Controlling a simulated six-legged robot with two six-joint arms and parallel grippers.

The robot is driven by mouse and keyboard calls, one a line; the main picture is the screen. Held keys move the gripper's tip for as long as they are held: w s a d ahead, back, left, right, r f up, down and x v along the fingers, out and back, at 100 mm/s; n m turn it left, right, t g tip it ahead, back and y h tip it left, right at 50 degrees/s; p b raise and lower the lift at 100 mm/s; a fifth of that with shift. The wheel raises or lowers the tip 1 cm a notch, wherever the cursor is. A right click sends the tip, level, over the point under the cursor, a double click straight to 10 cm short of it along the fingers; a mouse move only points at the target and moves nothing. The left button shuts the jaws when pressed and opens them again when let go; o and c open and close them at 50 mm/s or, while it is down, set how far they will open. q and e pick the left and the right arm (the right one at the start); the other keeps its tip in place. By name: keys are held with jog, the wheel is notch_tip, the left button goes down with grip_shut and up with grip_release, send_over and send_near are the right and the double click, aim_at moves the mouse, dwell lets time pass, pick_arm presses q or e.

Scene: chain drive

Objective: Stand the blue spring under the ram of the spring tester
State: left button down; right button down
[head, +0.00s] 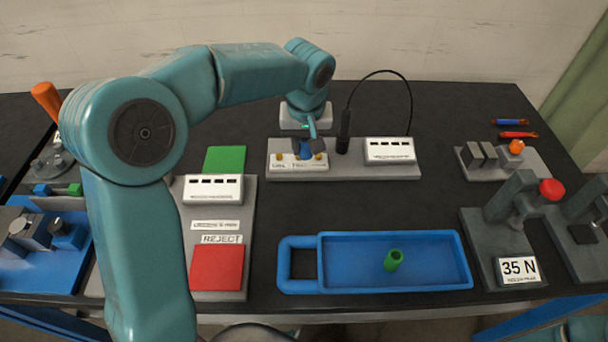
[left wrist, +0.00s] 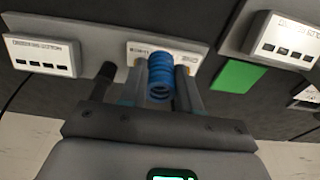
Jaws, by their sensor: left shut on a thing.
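My left gripper (head: 307,140) is over the grey board at the back middle of the table. It is shut on the blue spring (left wrist: 160,76), whose coils show between the two fingers in the left wrist view. In the head view the spring is small and mostly hidden by the fingers, just at the white label plate (head: 285,163). I cannot tell whether it touches the plate. A grey press-like stand with a red knob and a "35 N" sign (head: 517,268), seemingly the spring tester, stands at the right, well apart from the gripper. My right gripper is not in view.
A blue tray (head: 445,285) with a green cylindrical piece (head: 394,260) lies at the front middle. A board with green and red pads (head: 217,267) is at the left. A black probe (head: 343,132) with a looping cable stands beside my gripper. Table between board and tester is clear.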

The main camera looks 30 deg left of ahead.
aim_at(305, 186)
pick_arm(q)
notch_tip(305, 186, down, 12)
jog(key=shift+w+f, duration=0.1)
dwell(0.4)
jog(key=shift+f, duration=0.1)
jog(key=c, duration=0.8)
grip_release()
